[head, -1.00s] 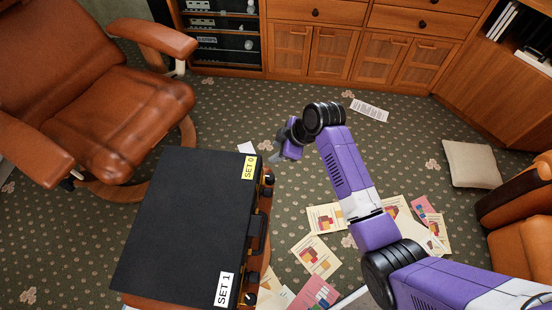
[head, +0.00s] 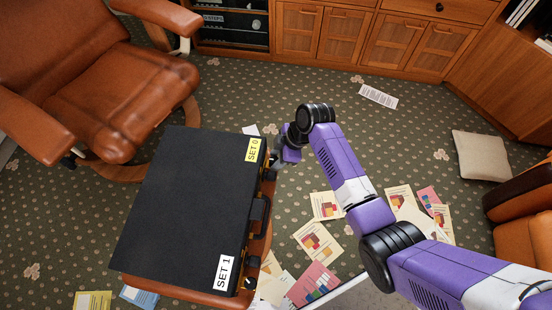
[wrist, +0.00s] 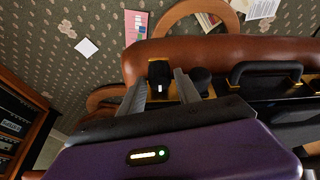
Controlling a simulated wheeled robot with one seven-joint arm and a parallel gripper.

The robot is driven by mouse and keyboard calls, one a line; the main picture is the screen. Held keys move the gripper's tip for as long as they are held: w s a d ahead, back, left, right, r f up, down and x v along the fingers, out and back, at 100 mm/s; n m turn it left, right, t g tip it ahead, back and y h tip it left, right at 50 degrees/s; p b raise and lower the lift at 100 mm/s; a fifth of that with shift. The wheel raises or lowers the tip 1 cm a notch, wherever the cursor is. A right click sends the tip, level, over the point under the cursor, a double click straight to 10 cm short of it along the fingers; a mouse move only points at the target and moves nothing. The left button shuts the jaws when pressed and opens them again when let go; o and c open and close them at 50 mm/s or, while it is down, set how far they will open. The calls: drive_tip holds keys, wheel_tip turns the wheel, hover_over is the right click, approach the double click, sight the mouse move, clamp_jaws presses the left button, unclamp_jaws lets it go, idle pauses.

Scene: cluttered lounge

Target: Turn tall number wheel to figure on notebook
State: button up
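A black case (head: 180,210) lies on a brown leather seat, with a yellow SET 0 label (head: 253,150) and a white SET 1 label (head: 224,272) on top. A dark wheel-like part (head: 249,284) shows on its right side by SET 1. My gripper (head: 275,166) is at the far right corner, beside SET 0, and hides the wheel there. In the wrist view my gripper (wrist: 160,84) is open, its fingers on either side of a black block-like part with a white mark (wrist: 160,76). A rounder black knob (wrist: 201,77) is just right of the fingers. Contact cannot be told. I cannot identify a notebook.
The case's handle (head: 259,216) sticks out between its ends. Loose papers (head: 318,241) lie on the carpet right of the case. A leather armchair (head: 130,95) is at the left, a cushion (head: 481,155) at the right, wooden cabinets (head: 370,40) at the back.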

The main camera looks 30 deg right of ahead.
clamp_jaws()
drive_tip(key=shift+a+m+p, duration=0.1)
drive_tip(key=shift+m+p, duration=0.2)
drive_tip(key=shift+p, duration=0.15)
drive_tip(key=m+t+p, duration=0.1)
drive_tip(key=m+p, duration=0.1)
drive_tip(key=shift+s+r+m+h+p, duration=0.1)
drive_tip(key=shift+r+m+h+p, duration=0.05)
drive_tip(key=shift+m+h+p, duration=0.2)
drive_tip(key=shift+a+m+t+h+p, duration=0.1)
drive_tip(key=shift+m+t+h+p, duration=0.45)
drive_tip(key=shift+m+p, duration=1.1)
drive_tip(key=shift+f+m, duration=0.2)
drive_tip(key=shift+m, duration=0.1)
